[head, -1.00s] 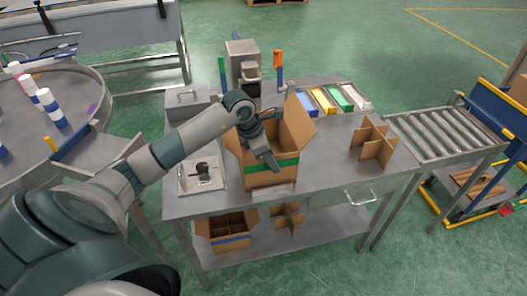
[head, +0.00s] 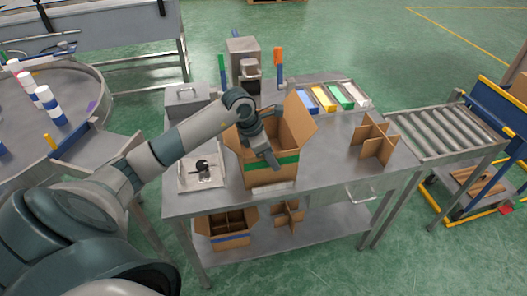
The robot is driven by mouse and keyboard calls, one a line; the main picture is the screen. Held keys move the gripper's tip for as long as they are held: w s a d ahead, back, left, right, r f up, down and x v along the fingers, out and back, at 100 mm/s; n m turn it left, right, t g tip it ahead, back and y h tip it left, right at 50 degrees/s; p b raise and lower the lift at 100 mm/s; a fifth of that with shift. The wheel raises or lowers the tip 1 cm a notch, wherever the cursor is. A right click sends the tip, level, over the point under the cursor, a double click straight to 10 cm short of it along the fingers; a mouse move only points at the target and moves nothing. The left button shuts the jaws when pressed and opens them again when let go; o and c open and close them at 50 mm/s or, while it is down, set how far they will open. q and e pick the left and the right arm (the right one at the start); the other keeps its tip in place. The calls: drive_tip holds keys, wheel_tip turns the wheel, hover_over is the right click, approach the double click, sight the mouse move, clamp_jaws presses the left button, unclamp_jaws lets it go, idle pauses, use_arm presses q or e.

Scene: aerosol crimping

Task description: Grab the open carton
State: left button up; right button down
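The open carton (head: 286,173) stands upright on the steel workbench (head: 325,184), its flaps raised and a green band around its side. My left gripper (head: 274,163) reaches down over the near left part of the carton, its fingers at the carton's upper front edge. The finger gap is not clear, and I cannot tell whether it touches the cardboard. The arm hides part of the carton's left side and opening. My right gripper is not in view.
A cardboard divider (head: 374,142) stands right of the carton. Coloured trays (head: 330,97) lie behind it, and a crimping machine (head: 244,65) stands at the back. A smaller carton (head: 228,229) sits on the lower shelf. A roller conveyor (head: 447,133) adjoins at right.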

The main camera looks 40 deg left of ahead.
use_arm(q)
drive_tip(key=shift+f, duration=0.1)
idle(0.5)
clamp_jaws()
idle(1.2)
